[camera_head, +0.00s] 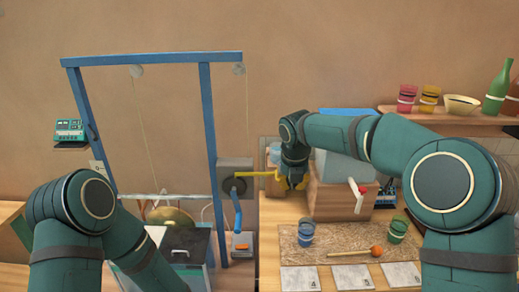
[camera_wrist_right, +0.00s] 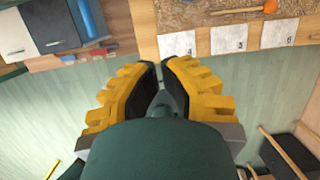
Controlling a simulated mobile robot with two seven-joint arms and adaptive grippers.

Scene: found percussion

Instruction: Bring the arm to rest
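My right arm reaches in from the right in the head view and bends down at its wrist. My right gripper (camera_head: 290,182), with yellow fingers, hangs over the gap in front of the crank box. In the right wrist view its yellow, dark-padded fingers (camera_wrist_right: 161,72) are close together, with nothing seen between them. Green floor lies beyond them. My left arm (camera_head: 75,205) is bent at the lower left; its gripper is out of view.
A blue frame (camera_head: 206,130) with cords stands at the left. Cups (camera_head: 306,231), a stick with an orange ball (camera_head: 376,251) and numbered cards lie on the right bench. A green bottle (camera_head: 497,86) stands on the shelf.

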